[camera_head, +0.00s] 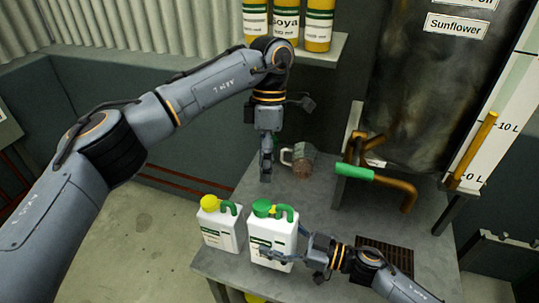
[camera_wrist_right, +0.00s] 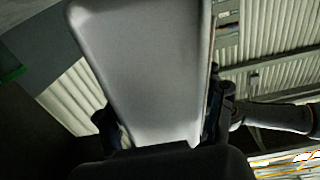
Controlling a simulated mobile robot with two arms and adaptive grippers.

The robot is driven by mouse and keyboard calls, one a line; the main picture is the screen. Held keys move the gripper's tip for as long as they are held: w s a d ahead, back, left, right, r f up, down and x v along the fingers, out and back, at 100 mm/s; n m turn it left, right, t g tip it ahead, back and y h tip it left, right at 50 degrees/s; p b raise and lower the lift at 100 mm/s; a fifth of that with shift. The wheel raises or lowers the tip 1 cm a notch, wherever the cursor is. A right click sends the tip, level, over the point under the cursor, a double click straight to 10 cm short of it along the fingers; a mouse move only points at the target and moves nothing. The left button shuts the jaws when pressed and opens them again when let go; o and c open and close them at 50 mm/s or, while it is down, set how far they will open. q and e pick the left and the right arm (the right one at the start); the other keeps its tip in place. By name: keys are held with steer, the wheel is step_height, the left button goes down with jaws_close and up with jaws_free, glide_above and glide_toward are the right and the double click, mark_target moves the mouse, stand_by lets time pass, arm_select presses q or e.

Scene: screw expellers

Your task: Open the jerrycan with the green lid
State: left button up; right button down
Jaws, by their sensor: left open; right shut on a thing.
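The white jerrycan (camera_head: 270,235) with the green lid (camera_head: 261,208) stands upright at the near left part of the metal table in the head view. It has a green handle on top. My right gripper (camera_head: 284,252) is shut around its lower body from the right. In the right wrist view the white jerrycan wall (camera_wrist_right: 145,65) fills the space between my right gripper's fingers (camera_wrist_right: 163,130). My left gripper (camera_head: 266,172) is open and empty, pointing down behind and above the green lid, apart from it.
A second white jerrycan (camera_head: 220,228) with a yellow lid stands close on the left. A clear jug (camera_head: 301,160) is behind. Brown pipes with a green handle (camera_head: 354,172) are at the right, near a dark grate (camera_head: 385,253). Bottles (camera_head: 286,22) stand on a shelf above.

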mark_target(266, 200)
arm_select(q)
steer(key=shift+s+d+f+m, duration=0.1)
steer(key=shift+s+f+m, duration=0.25)
steer(key=shift+f+m, duration=0.9)
steer(key=shift+s+d+f+m, duration=0.1)
steer(key=shift+s+f+m, duration=0.2)
steer(key=shift+f+m, duration=0.95)
steer(key=shift+s+f+m, duration=0.35)
steer(key=shift+f+m, duration=0.15)
steer(key=shift+m, duration=1.5)
steer(key=shift+c, duration=0.2)
jaws_close()
arm_select(e)
steer(key=shift+c, duration=0.5)
jaws_free()
steer(key=shift+d, duration=0.1)
